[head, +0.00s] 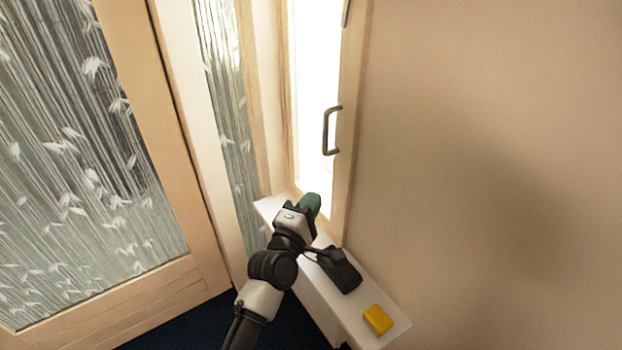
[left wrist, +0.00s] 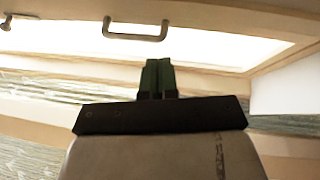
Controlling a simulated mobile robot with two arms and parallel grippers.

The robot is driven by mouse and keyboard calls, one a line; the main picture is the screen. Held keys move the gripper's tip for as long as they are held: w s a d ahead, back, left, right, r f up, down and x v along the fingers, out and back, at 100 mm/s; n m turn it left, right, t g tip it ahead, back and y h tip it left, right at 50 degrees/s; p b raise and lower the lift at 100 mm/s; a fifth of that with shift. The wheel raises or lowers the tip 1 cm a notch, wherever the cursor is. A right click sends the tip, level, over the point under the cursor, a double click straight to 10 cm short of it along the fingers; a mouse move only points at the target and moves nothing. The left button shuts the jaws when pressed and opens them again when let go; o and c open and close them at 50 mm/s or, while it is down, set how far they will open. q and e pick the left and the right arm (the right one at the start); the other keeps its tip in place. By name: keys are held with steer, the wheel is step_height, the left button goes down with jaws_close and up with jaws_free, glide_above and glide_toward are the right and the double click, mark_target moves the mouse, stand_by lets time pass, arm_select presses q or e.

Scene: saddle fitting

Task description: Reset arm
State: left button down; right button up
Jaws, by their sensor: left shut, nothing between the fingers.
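My left gripper (head: 311,203) is in the middle of the head view, above the white ledge by the bright window. Its green fingers also show in the left wrist view (left wrist: 158,77), side by side and shut, with nothing between them. A grey metal handle (head: 330,130) is on the wooden frame of the bright window (head: 312,90), above and apart from the fingers. The handle also shows at the top of the left wrist view (left wrist: 137,33). My right gripper is not in view.
A yellow block (head: 378,319) lies on the near end of the white ledge (head: 400,322). A bare beige wall (head: 490,160) fills the right side. Wood-framed patterned glass panels (head: 80,160) stand on the left. Dark floor (head: 190,325) shows below.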

arm_select(q)
steer(key=shift+s+d+f, duration=0.1)
steer(key=shift+s+f, duration=0.05)
steer(key=shift+s, duration=0.35)
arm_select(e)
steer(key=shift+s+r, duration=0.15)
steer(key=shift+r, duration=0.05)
